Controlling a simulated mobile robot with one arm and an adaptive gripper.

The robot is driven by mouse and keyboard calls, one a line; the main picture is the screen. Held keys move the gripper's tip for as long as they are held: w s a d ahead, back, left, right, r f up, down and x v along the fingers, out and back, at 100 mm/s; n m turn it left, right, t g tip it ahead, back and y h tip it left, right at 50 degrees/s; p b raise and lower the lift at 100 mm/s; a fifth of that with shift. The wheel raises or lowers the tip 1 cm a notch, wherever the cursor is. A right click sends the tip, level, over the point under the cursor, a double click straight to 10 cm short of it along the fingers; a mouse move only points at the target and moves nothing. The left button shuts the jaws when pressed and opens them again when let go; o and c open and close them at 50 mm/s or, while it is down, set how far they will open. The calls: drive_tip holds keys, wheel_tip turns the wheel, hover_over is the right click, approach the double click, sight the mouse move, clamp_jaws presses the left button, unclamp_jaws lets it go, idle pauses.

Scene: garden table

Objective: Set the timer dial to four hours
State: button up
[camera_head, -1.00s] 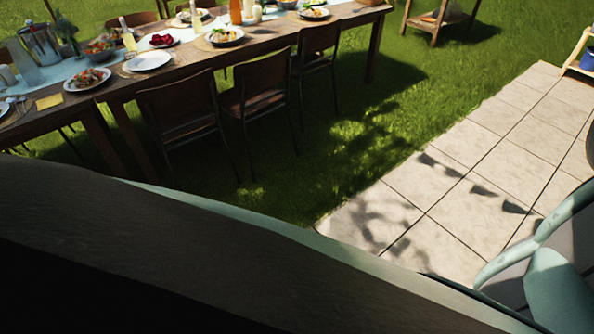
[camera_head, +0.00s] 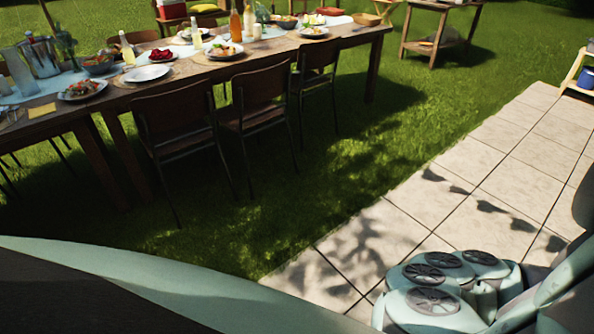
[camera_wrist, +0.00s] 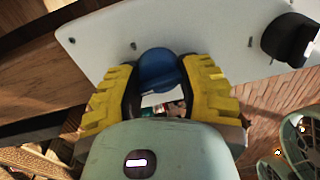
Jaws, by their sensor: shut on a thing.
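In the wrist view, my gripper (camera_wrist: 157,80) has its two yellow-padded fingers closed around a round blue knob (camera_wrist: 157,66) at a white panel (camera_wrist: 105,42). The fingers press it from the left and right. I cannot read any hour mark or pointer on the knob, and its lower part is hidden between the fingers. A black knob-like part (camera_wrist: 287,38) is on the same panel, to the right. The head view shows neither the knob, the panel nor my gripper.
The head view shows a long garden table (camera_head: 130,95) set with plates, bottles and bowls, with several chairs (camera_head: 175,120) along its near side. A small wooden stand (camera_head: 436,35) is at the back.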

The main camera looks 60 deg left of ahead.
drive_tip(key=shift+f+m, duration=0.15)
drive_tip(key=shift+m, duration=0.25)
drive_tip(key=o, duration=1.2)
drive_tip(key=shift+a, duration=0.1)
drive_tip(key=shift+s+a+f, duration=0.15)
drive_tip(key=shift+a, duration=2.85)
drive_tip(key=shift+s+a+f, duration=0.1)
drive_tip(key=shift+a+f, duration=0.05)
drive_tip(key=shift+a, duration=2.8)
